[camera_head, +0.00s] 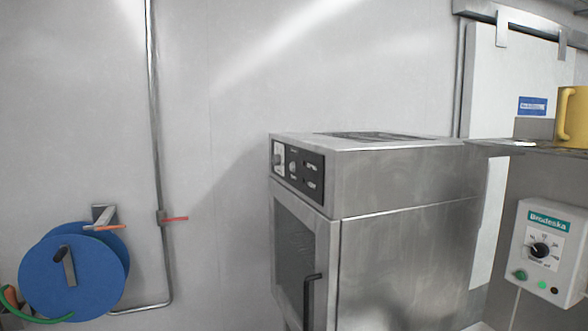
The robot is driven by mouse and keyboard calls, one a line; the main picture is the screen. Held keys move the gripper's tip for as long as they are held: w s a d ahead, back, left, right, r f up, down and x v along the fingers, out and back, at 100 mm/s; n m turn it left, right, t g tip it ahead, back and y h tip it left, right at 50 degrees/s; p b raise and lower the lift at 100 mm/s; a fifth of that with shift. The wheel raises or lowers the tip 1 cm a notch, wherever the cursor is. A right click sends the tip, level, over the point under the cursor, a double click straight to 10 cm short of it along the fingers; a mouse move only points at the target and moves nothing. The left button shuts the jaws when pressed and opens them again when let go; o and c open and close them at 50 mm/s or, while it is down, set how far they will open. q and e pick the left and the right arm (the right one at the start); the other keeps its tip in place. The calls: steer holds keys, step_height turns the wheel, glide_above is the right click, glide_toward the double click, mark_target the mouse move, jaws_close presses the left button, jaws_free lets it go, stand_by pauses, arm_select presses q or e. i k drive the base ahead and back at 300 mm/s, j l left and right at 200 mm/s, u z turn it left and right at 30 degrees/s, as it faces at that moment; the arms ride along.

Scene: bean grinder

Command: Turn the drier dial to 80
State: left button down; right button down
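A steel cabinet (405,255), which looks like the drier, stands in the middle of the head view. It has a dark door with a black handle (311,298). A black control panel (298,168) runs along the top of its front, seen at a steep angle. The panel has a dial on a white plate (278,158) at its left end and another small knob (293,167) beside it. The markings are too small to read. Neither gripper is in view.
A blue hose reel (75,275) and a pipe (157,150) are on the left wall.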

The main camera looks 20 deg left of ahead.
mark_target(277, 159)
steer(key=i+j+z, duration=0.2)
steer(key=j, duration=0.25)
steer(key=i+j+z, duration=0.1)
steer(key=j+z, duration=0.15)
steer(key=j, duration=0.15)
steer(key=j+z, duration=0.2)
steer(key=j, duration=0.25)
steer(key=i, duration=0.05)
